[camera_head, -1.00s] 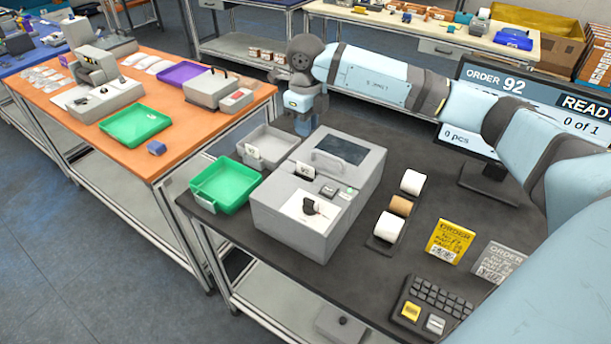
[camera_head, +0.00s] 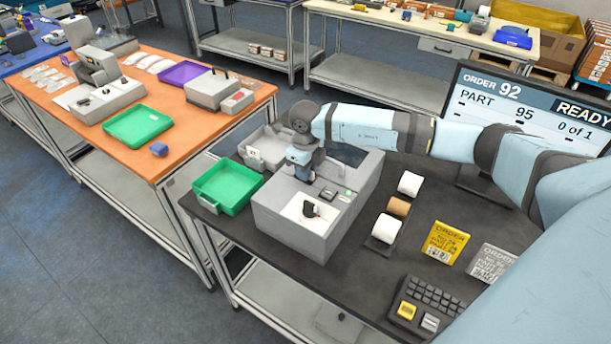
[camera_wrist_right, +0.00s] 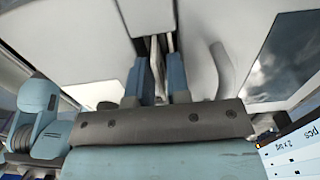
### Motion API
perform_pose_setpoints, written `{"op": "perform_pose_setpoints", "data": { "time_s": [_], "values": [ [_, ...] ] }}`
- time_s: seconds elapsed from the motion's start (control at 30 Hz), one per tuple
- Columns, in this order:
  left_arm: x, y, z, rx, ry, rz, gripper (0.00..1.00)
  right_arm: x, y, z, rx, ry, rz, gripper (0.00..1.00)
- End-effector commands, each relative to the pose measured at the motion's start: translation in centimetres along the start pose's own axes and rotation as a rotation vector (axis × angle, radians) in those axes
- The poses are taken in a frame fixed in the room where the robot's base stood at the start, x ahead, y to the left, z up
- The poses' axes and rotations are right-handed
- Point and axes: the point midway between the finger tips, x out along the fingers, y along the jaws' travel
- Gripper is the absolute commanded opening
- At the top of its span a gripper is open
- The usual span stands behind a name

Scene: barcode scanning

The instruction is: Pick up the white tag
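My right gripper (camera_head: 303,175) points down over the back left part of the grey machine (camera_head: 285,230). It covers the spot where a small white tag with dark marks showed earlier; that tag is now hidden in the head view. In the right wrist view my two blue fingers (camera_wrist_right: 161,62) stand apart with a narrow gap between them. A thin pale strip shows in the gap, but I cannot tell whether it is the tag. My left gripper is not in view.
A green tray (camera_head: 226,187) and a grey bin (camera_head: 262,143) stand left of the machine. A small dark part (camera_head: 310,209) lies on its white pad. Paper rolls (camera_head: 398,208), order cards (camera_head: 446,242), a keypad (camera_head: 428,300) and a monitor (camera_head: 530,125) stand to the right.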

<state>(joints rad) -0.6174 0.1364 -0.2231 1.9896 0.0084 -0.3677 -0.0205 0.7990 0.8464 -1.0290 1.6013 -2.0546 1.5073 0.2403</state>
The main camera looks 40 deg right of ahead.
Motion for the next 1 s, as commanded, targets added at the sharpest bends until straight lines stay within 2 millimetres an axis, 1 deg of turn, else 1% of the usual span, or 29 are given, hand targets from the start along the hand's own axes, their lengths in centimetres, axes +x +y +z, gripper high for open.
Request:
{"op": "perform_pose_setpoints", "data": {
  "time_s": [0.17,0.2,0.23,0.27,0.77,0.87,1.0],
  "values": [
    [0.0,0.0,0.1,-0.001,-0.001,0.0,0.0,0.0,0.0,0.0,0.0,0.0,0.0,0.17],
    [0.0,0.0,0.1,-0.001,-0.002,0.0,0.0,0.0,0.0,0.0,0.0,0.0,0.0,0.08],
    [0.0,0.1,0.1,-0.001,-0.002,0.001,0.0,0.0,0.0,0.0,0.0,0.0,0.0,0.01],
    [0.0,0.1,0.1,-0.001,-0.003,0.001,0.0,0.0,0.0,0.0,0.0,0.0,0.0,0.0],
    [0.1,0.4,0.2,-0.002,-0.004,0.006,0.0,-0.3,0.0,0.0,0.0,-0.001,-0.001,0.0],
    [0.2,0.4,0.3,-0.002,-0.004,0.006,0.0,-1.0,0.0,0.1,0.0,-0.002,-0.001,0.0],
    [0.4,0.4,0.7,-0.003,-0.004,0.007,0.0,-2.8,0.0,0.1,0.0,-0.004,-0.001,0.0]
  ]
}}
